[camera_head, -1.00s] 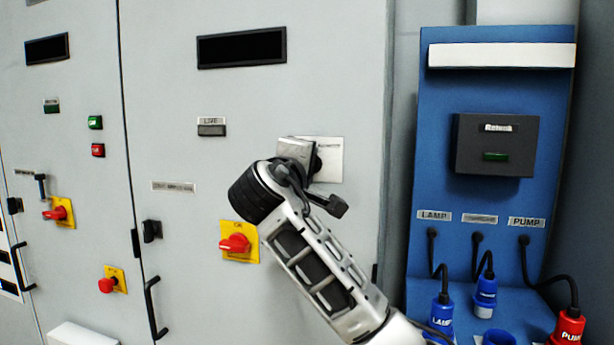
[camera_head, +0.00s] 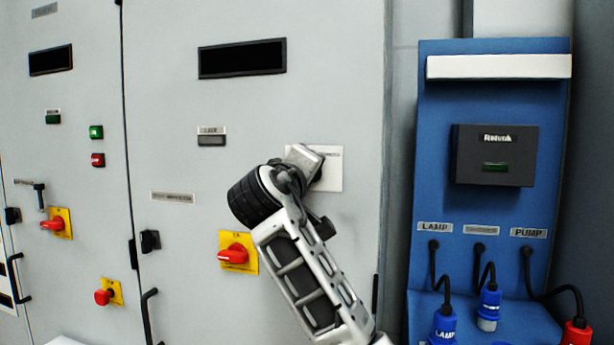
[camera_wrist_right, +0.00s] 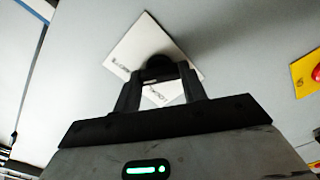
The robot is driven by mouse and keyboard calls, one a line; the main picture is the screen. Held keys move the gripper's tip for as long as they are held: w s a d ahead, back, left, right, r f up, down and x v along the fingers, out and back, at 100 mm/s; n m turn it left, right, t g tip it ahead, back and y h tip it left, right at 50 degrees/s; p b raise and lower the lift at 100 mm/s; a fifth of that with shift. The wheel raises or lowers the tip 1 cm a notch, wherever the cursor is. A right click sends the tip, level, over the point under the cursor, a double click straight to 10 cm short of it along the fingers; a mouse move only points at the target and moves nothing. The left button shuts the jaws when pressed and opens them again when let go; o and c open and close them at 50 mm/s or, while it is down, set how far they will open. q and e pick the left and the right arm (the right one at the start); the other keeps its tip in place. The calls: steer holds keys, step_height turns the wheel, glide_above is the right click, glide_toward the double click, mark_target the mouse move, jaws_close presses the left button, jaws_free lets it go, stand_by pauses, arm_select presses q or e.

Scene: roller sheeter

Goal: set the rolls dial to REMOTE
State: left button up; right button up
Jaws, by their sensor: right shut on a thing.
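The rolls dial is a dark knob (camera_wrist_right: 158,65) on a white square plate (camera_head: 333,182) on the grey cabinet door. In the head view my right gripper (camera_head: 312,167) covers most of the knob. In the right wrist view the gripper (camera_wrist_right: 160,80) is shut on the knob, one finger on each side. The white plate (camera_wrist_right: 137,40) shows around it, with small lettering at its left corner and between the fingers. The lettering between the fingers looks like LOCAL. Which way the knob points is hidden by the fingers. My left gripper is not in view.
A red rotary switch on a yellow plate (camera_head: 237,254) sits left of my right arm. A black display (camera_head: 242,58) is above. A blue panel (camera_head: 435,180) with LAMP and PUMP cables stands to the right. A black door handle (camera_head: 150,316) sticks out lower left.

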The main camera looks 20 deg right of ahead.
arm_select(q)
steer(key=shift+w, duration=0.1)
arm_select(e)
steer(key=o, duration=1)
arm_select(q)
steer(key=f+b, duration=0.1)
steer(key=b, duration=0.2)
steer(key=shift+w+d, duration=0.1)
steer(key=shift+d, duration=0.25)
arm_select(e)
steer(key=v, duration=1.6)
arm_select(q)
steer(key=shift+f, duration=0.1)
